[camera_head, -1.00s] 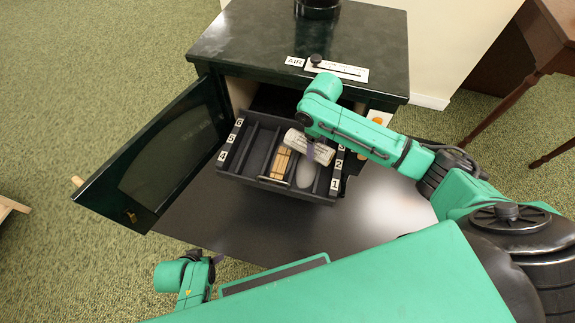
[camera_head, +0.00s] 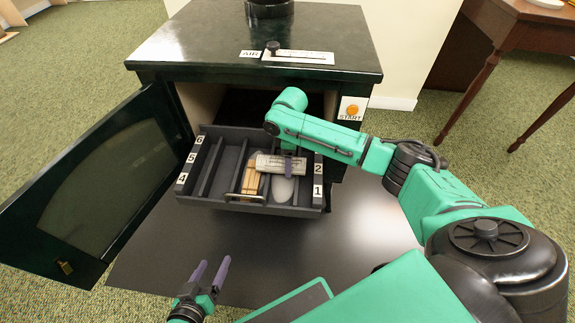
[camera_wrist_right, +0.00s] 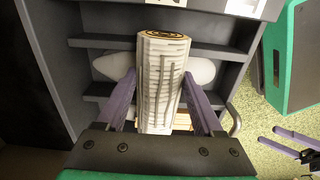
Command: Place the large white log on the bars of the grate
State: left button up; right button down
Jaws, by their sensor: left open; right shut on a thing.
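The large white log (camera_head: 278,163) has pale bark with dark marks and shows a ringed end in the right wrist view (camera_wrist_right: 157,90). My right gripper (camera_wrist_right: 159,84) is shut on it, one finger on each side. The log is over the dark grate (camera_head: 203,200), lying across the line of its bars; I cannot tell whether it touches them. The grate stands in front of the open stove and has numbered slots. My left gripper (camera_head: 210,271) is open and empty, low in front of the stove.
In the grate lie a bundle of light sticks (camera_head: 250,182) and a smooth white oval piece (camera_head: 283,189), partly hidden by the log. The stove door (camera_head: 85,190) stands open at left. A dark floor plate (camera_head: 340,235) lies in front. A wooden table (camera_head: 520,25) is at right.

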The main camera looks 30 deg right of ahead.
jog(key=shift+f, duration=0.15)
jog(key=shift+c, duration=1)
grip_release()
jog(key=shift+o, duration=0.9)
